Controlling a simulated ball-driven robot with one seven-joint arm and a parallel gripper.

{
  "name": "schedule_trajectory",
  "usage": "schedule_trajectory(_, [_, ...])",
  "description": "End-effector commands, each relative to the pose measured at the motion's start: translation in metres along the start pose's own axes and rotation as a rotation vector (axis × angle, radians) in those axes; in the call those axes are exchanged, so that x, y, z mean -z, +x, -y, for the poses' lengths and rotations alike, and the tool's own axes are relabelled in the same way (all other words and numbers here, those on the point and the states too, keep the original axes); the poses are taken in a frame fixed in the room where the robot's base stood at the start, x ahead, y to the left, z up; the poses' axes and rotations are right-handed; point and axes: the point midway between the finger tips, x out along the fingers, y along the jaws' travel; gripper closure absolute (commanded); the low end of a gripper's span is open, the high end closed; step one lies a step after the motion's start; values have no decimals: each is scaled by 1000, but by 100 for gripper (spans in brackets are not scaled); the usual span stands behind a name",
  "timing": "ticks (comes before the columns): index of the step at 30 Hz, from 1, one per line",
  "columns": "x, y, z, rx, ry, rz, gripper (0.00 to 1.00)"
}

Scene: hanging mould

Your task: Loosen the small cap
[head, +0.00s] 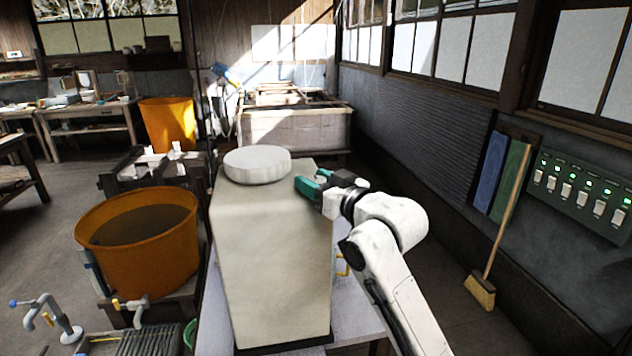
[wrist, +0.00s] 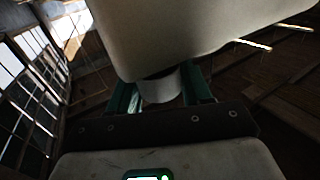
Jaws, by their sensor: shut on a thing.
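A tall off-white container (head: 272,250) stands upright on a light table, with a large round lid (head: 257,165) on its top. My gripper (head: 311,186) is at the container's upper right side, its green fingers pointing at it. In the wrist view the container (wrist: 200,35) fills the top, and a small pale round cap (wrist: 160,88) sits just below its edge. My gripper (wrist: 162,98) has one green finger on each side of the cap and is shut on it. The small cap cannot be made out in the head view.
An orange tub (head: 140,250) stands left of the container, with another orange bin (head: 168,122) behind. A broom (head: 495,240) leans on the right wall beside a switch panel (head: 583,190). Taps (head: 45,312) are at front left. Floor right of my arm is mostly clear.

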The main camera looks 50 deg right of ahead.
Motion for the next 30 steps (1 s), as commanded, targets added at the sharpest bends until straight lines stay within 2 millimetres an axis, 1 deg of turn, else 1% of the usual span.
schedule_trajectory(1, [0, 0, 0, 0, 0, 0, 67])
schedule_trajectory(6, [0, 0, 0, 0, 0, 0, 82])
schedule_trajectory(11, [-1, 0, 0, 6, -1, 0, 82])
schedule_trajectory(17, [-3, 0, -1, 52, -1, -1, 82])
schedule_trajectory(23, [-5, -1, -2, 157, -2, -3, 82])
schedule_trajectory(30, [-6, 0, -2, 336, -4, -3, 82])
